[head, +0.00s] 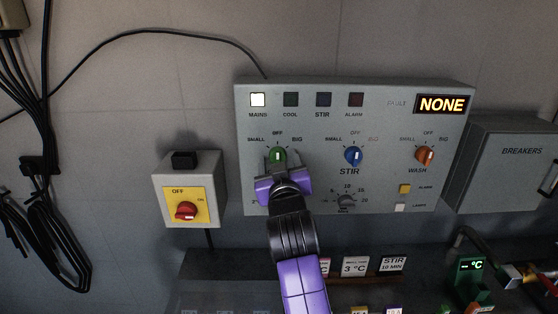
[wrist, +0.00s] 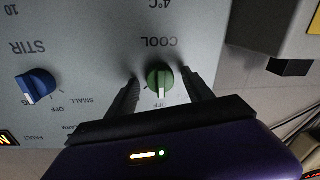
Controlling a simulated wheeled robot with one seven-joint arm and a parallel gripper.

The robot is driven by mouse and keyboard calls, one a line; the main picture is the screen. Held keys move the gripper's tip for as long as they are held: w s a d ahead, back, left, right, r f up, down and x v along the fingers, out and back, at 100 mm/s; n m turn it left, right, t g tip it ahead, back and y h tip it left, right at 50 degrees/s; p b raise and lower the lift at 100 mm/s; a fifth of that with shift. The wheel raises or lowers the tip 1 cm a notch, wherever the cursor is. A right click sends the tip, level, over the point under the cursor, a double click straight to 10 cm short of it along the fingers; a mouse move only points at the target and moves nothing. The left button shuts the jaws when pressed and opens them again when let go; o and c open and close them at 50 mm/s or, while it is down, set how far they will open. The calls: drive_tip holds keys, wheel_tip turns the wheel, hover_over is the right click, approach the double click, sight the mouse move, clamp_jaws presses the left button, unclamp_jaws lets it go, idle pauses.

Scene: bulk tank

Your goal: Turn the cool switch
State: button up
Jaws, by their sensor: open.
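The cool switch is a green knob (head: 279,155) at the left of the grey control panel (head: 385,120). Its white pointer line points up at OFF, between SMALL and BIG. In the wrist view, which is upside down, the green knob (wrist: 160,79) shows beside the word COOL. My gripper (head: 279,170) is open in front of the panel and hides the panel just below the knob. Its dark fingers (wrist: 164,88) stand on either side of the knob, with a gap on both sides. The COOL lamp (head: 291,99) is dark.
A blue STIR knob (head: 353,156) and an orange WASH knob (head: 425,156) sit to the right. The MAINS lamp (head: 258,99) is lit and the display (head: 442,104) reads NONE. A red rotary switch (head: 187,211) on a yellow plate is at left, a breakers box (head: 508,165) at right.

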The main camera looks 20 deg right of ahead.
clamp_jaws()
drive_tip(key=shift+r+n+p, duration=0.1)
drive_tip(key=shift+n+p, duration=0.2)
drive_tip(key=shift+p, duration=0.05)
drive_tip(key=shift+r+n+p, duration=0.1)
drive_tip(key=shift+n+p, duration=0.7)
drive_tip(key=shift+n, duration=0.2)
drive_tip(key=n+p, duration=0.2)
drive_tip(key=n, duration=0.1)
drive_tip(key=shift+p, duration=0.35)
drive_tip(key=shift+n+g+p, duration=0.3)
drive_tip(key=shift+n+p, duration=1.05)
drive_tip(key=shift+n, duration=0.65)
drive_tip(key=shift+a, duration=0.1)
